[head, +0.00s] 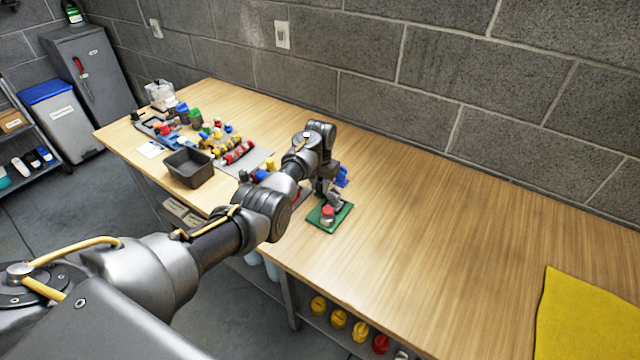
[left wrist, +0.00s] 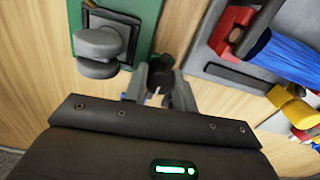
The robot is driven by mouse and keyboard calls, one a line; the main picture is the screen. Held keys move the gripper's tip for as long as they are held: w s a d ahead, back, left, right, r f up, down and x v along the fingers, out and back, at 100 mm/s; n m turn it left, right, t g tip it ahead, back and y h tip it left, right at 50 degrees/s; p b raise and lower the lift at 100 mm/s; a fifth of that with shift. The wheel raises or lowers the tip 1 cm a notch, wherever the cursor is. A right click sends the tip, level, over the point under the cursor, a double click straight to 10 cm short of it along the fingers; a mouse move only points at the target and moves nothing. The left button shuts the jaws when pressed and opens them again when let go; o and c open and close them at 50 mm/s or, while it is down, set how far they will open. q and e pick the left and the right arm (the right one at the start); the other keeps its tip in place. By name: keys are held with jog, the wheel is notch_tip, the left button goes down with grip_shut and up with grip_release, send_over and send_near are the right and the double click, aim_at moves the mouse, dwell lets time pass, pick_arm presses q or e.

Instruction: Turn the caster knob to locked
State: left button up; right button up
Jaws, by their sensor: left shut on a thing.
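A green plate (head: 341,219) lies near the table's front edge, with a small red-topped fixture (head: 327,211) on it. In the left wrist view the green plate (left wrist: 146,12) carries a grey, rounded, two-disc part (left wrist: 98,45) in a dark housing. My left gripper (head: 329,196) points down at the plate, just behind the red-topped fixture. In the left wrist view its fingers (left wrist: 160,88) are closed near the plate's edge on a small dark piece, seemingly the caster knob, mostly hidden between them. The knob's locked or unlocked setting cannot be read. My right gripper is not in view.
A blue part (head: 342,177) stands just behind the gripper. A dark open bin (head: 188,168) and a grey board (head: 258,160) with several coloured parts lie to the left. A yellow cloth (head: 585,320) lies at the far right. The table between is clear.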

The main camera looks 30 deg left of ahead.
pick_arm(q)
jog(key=m+p, duration=0.1)
jog(key=m, duration=0.2)
jog(key=shift+r+p, duration=0.1)
jog(key=shift+p, duration=0.2)
jog(key=shift+m, duration=1.1)
jog(key=m, duration=0.2)
jog(key=shift+m+p, duration=0.35)
jog(key=shift+m, duration=0.05)
jog(key=m, duration=0.4)
jog(key=shift+f+b, duration=0.2)
jog(key=shift+b, duration=0.15)
jog(key=m+b, duration=0.1)
jog(key=m, duration=0.4)
jog(key=shift+b, duration=0.3)
jog(key=o, duration=0.7)
